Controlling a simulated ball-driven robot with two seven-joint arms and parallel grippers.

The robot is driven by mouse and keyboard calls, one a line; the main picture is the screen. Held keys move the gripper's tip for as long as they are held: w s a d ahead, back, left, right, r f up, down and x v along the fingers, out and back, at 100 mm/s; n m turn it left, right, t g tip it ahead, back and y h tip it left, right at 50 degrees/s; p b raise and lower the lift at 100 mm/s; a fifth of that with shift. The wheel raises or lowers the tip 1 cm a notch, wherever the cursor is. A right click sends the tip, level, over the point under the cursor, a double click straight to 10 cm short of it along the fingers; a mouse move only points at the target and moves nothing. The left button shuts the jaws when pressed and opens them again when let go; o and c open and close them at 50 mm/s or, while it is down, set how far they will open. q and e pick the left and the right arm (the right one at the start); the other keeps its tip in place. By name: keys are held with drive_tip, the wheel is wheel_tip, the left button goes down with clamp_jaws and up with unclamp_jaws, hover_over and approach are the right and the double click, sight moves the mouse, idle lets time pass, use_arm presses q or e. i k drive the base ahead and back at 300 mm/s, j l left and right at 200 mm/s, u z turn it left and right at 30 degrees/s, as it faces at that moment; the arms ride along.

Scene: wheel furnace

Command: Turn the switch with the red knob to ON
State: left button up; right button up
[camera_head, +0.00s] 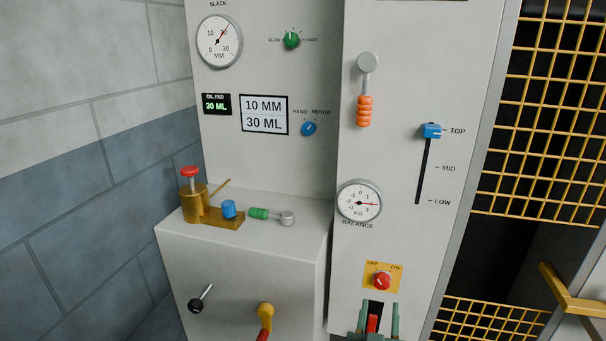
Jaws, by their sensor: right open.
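The switch with the red knob (381,281) sits on a yellow plate (369,283) low on the right panel. OFF is printed at the plate's upper left and ON at its upper right. The knob's pale mark seems to point up and slightly left, towards OFF. My right gripper (377,318) is at the bottom edge, just below the plate, its greenish fingers apart. It appears apart from the knob. A red piece shows between the fingers; I cannot tell what it belongs to. My left gripper is not in view.
Above the plate are the balance gauge (359,202), a lever with an orange grip (364,111) and a blue slider (431,131). A cabinet (240,260) with a black-knobbed lever and a yellow-and-red handle juts out at left. Yellow mesh (550,110) stands at right.

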sight(381, 279)
drive_tip(key=k+l, duration=0.75)
drive_tip(key=k, duration=0.1)
